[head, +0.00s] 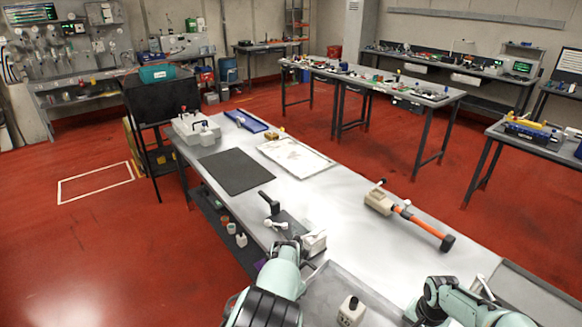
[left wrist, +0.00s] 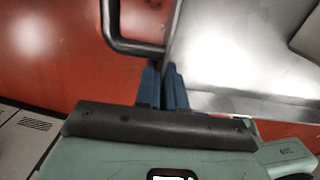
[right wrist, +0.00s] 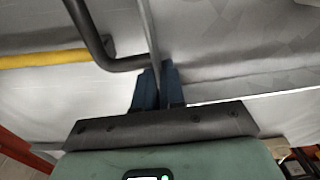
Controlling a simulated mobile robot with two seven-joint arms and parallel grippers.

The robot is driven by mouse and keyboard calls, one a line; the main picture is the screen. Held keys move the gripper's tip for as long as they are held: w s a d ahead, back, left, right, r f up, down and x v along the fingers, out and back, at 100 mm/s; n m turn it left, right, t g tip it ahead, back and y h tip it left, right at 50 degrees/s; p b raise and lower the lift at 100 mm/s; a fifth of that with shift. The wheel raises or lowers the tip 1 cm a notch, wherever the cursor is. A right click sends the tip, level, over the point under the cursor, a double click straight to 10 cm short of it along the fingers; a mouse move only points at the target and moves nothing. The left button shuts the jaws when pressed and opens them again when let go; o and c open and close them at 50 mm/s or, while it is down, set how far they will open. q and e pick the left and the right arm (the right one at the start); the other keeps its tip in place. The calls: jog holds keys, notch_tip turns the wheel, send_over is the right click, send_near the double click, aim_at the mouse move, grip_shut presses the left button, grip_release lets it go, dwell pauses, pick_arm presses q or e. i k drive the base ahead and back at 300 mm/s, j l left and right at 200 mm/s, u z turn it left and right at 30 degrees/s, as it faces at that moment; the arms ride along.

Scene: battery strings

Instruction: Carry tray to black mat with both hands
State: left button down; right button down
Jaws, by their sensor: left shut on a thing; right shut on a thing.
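The grey metal tray (head: 372,290) is at the bottom of the head view, between my two arms, and its near part is cut off. My left gripper (left wrist: 163,68) is shut on the tray's thin wall beside a black bar handle (left wrist: 135,46). My right gripper (right wrist: 158,72) is shut on the opposite wall, also beside a black handle (right wrist: 112,62). In the head view, both sets of fingertips are largely hidden by my arms. The black mat (head: 237,171) lies flat and bare on the long steel table, farther off and to the left.
On the steel table (head: 335,205), a black-handled device (head: 285,220) stands between tray and mat. An orange-shafted tool (head: 418,222) lies at right, and a white shallow tray (head: 297,160) lies beside the mat.

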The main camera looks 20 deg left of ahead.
aim_at(230, 172)
jog(key=u, duration=1.65)
jog(key=i+l+u, duration=0.25)
jog(key=i, duration=0.15)
jog(key=i+l, duration=0.2)
jog(key=i, duration=0.2)
jog(key=i+l, duration=0.15)
jog(key=i, duration=0.25)
jog(key=i+l, duration=0.2)
jog(key=i, duration=0.25)
jog(key=i+l, duration=0.1)
jog(key=i, duration=1.4)
jog(key=i+j+z, duration=0.1)
jog(key=i+z, duration=0.15)
jog(key=i, duration=0.25)
